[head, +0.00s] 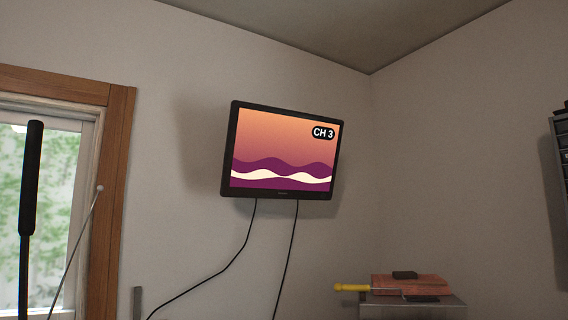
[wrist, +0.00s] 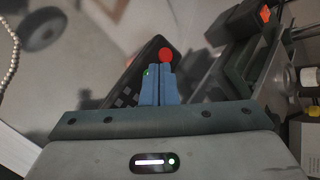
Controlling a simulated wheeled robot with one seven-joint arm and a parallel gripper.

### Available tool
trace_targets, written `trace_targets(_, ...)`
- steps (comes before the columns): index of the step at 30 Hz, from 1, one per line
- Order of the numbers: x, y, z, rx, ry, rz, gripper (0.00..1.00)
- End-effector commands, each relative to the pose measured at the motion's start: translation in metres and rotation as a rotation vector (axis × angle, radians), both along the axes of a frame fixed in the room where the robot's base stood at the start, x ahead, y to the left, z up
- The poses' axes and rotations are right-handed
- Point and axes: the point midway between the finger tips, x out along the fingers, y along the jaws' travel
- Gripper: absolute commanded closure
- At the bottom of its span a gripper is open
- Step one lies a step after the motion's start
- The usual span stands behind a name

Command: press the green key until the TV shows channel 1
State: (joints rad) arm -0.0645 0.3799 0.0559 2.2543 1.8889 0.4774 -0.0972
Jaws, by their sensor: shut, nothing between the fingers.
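The TV (head: 283,150) hangs on the back wall in the head view. It is on and shows "CH 3" at its upper right, over an orange and purple wave picture. In the wrist view a dark remote (wrist: 130,72) lies slanted beneath my gripper (wrist: 160,72). The green key (wrist: 147,72) shows as a small spot just left of the blue fingers, partly hidden by them. A round red key (wrist: 165,54) shows just beyond the fingertips. My gripper is shut and empty. I cannot tell whether a fingertip touches the remote.
In the head view, a metal cabinet (head: 412,307) stands at lower right, with a red-brown block (head: 410,285) and a yellow-handled tool (head: 352,287) on top. A window (head: 60,160) is at left. In the wrist view, grey bins (wrist: 245,65) crowd the right side.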

Motion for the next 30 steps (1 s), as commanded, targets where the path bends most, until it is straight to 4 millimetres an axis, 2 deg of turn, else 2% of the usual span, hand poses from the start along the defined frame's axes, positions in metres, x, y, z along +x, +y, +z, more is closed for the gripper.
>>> trace_targets(11, 0.000, 0.000, -0.002, 0.000, 0.000, 0.000, 1.00)
trace_targets(21, 0.000, 0.000, 0.012, 0.000, -0.001, 0.000, 1.00)
trace_targets(30, 0.000, 0.000, 0.012, 0.000, -0.001, -0.001, 1.00)
